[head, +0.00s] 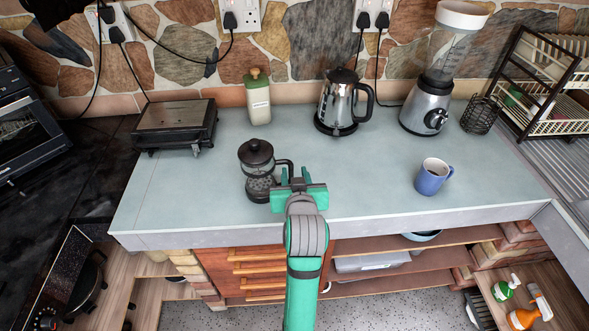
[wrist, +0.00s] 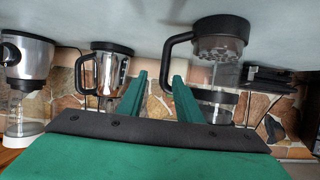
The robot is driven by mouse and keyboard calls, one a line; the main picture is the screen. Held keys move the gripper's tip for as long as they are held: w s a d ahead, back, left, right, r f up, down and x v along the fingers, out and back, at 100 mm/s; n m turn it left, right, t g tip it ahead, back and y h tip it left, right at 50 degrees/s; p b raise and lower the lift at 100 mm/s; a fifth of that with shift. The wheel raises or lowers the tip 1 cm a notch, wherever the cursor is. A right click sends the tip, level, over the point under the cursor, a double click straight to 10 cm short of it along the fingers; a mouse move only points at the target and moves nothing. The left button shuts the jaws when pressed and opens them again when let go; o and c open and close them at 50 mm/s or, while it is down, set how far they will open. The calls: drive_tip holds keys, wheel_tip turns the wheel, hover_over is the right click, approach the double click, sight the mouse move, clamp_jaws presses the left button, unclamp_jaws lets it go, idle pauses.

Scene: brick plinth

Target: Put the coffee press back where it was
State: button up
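The coffee press (head: 257,160) stands upright on the counter, a glass jar with a black lid and a black handle toward the right. My gripper (head: 291,180) is just right of it, low over the counter's front part, by the handle. The wrist view is upside down; there the press (wrist: 216,52) is right of the fingers. In it my gripper (wrist: 159,82) has its two green fingers apart, with the handle (wrist: 167,55) showing between their tips. I cannot tell whether the fingers touch the handle. The lower part of the press is partly hidden in the head view.
A kettle (head: 339,100), a cream bottle (head: 258,98) and a grill (head: 175,122) stand along the back. A blender (head: 428,105), wire basket (head: 480,115) and dish rack (head: 545,120) are at right. A blue mug (head: 432,178) is right of my gripper. The counter (head: 360,165) between is clear.

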drive_tip(key=v, duration=0.7)
drive_tip(key=s+a+f, duration=0.1)
drive_tip(key=s+f, duration=1.3)
drive_tip(key=f, duration=0.2)
drive_tip(key=s+a+t, duration=0.1)
drive_tip(key=s, duration=1)
drive_tip(key=s+a+f, duration=0.1)
drive_tip(key=s+a, duration=0.1)
drive_tip(key=s, duration=0.9)
drive_tip(key=shift+s+a+f+t, duration=0.2)
drive_tip(key=shift+a+f+t, duration=0.1)
drive_tip(key=shift+t, duration=0.1)
